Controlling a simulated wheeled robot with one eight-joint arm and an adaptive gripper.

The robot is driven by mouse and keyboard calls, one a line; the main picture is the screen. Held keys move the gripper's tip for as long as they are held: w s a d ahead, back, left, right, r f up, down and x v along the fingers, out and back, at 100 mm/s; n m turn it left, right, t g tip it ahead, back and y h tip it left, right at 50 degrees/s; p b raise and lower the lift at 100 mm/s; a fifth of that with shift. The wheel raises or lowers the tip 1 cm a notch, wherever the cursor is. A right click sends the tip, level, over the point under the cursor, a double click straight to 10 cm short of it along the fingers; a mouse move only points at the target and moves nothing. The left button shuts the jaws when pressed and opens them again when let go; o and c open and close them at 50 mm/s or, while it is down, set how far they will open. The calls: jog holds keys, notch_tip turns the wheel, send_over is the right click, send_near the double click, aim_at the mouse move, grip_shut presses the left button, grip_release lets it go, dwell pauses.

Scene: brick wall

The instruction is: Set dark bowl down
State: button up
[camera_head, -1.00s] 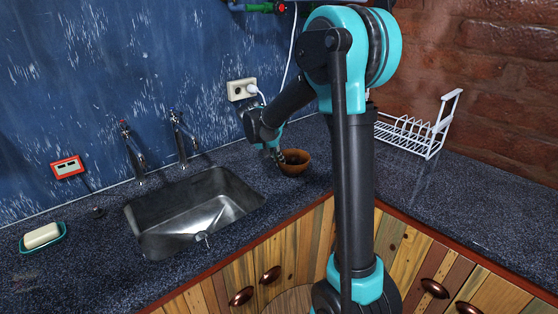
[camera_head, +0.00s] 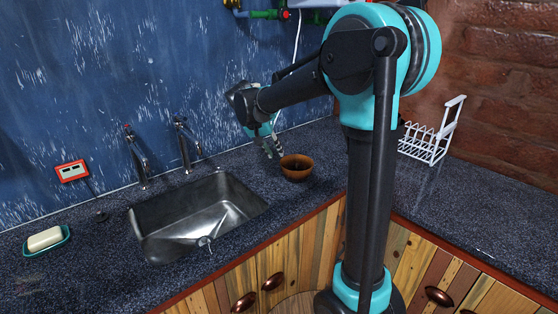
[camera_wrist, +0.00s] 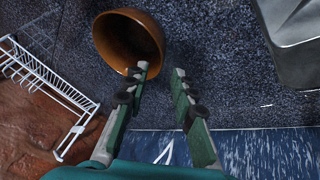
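The dark bowl (camera_head: 296,170) is brown and round and sits upright on the speckled counter, right of the sink. In the wrist view the bowl (camera_wrist: 128,42) shows its open inside, beyond and left of the fingertips. My gripper (camera_head: 271,150) is up and left of the bowl in the head view.
A steel sink (camera_head: 197,216) with two taps (camera_head: 137,157) lies left of the bowl. A white dish rack (camera_head: 428,143) stands at the right by the brick wall. A soap dish (camera_head: 46,240) is at far left. The counter in front of the rack is clear.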

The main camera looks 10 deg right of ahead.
jog(key=shift+v, duration=1.65)
